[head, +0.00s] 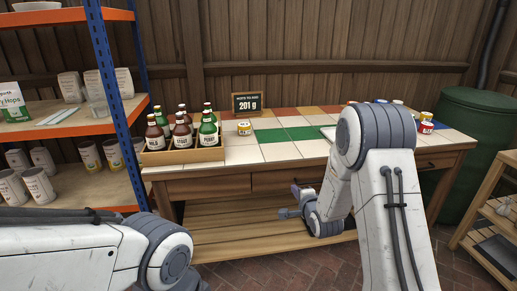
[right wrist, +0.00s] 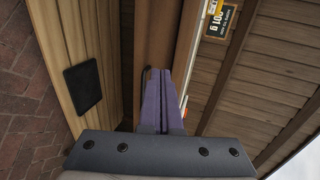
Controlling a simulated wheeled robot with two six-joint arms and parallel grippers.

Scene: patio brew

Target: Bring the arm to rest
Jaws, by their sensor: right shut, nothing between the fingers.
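My right gripper (head: 296,189) is in front of the table, below the level of its top, and the head view shows it small. In the right wrist view its purple fingers (right wrist: 161,100) are together, with nothing between them. My right arm stands in front of the right part of the table. My left arm comes in at the lower left, and its gripper is out of the picture.
A shelf rack (head: 112,80) stands left, a green barrel (head: 478,115) right. A dark square (right wrist: 83,87) lies on wood in the wrist view.

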